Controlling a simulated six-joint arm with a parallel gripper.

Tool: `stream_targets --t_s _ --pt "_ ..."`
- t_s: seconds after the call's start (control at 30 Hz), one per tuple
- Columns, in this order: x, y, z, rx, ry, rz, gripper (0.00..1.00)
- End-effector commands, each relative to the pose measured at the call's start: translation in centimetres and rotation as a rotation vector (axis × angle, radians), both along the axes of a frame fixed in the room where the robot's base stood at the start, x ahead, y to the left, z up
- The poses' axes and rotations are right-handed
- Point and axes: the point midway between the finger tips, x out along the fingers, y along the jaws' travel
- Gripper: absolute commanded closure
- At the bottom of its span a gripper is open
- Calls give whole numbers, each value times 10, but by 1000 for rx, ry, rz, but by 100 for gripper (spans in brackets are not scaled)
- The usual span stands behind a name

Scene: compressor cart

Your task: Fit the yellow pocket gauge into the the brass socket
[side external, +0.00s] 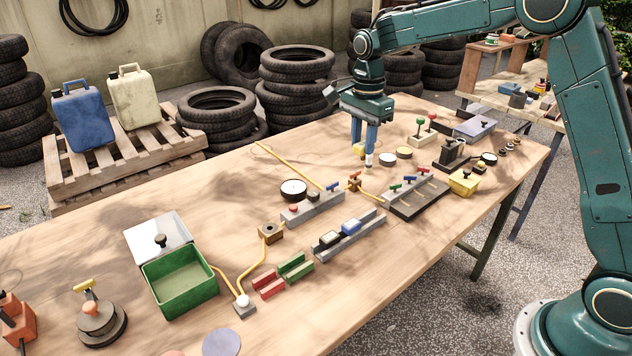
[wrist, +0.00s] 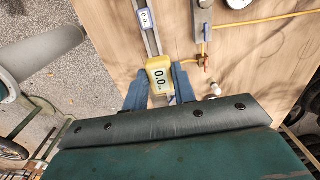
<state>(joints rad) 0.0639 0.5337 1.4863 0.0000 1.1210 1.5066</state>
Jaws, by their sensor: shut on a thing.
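In the side view my gripper (side external: 364,148) points down, shut on the gauge, at the far right part of the bench. The brass socket (side external: 270,231) appears to be the small brass-coloured block with a dark hole, at the end of a yellow hose near the bench middle. My gripper is well right of and behind it, apart from it.
A grey rail with a blue gauge (side external: 350,228) and a valve manifold (side external: 312,207) stand near the block. A green box (side external: 180,284) is left.

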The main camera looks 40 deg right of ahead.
Motion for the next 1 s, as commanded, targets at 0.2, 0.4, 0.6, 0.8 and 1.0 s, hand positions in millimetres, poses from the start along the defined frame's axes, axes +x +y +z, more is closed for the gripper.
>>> stream_targets --t_s 0.2,0.4,0.6,0.8,1.0 --pt "36 43 -19 0 3 5 96" --pt "66 92 -41 0 2 5 96" --pt "87 144 -65 0 2 5 96" --pt "97 184 -84 0 1 3 96" --pt "100 201 -92 0 0 1 96"
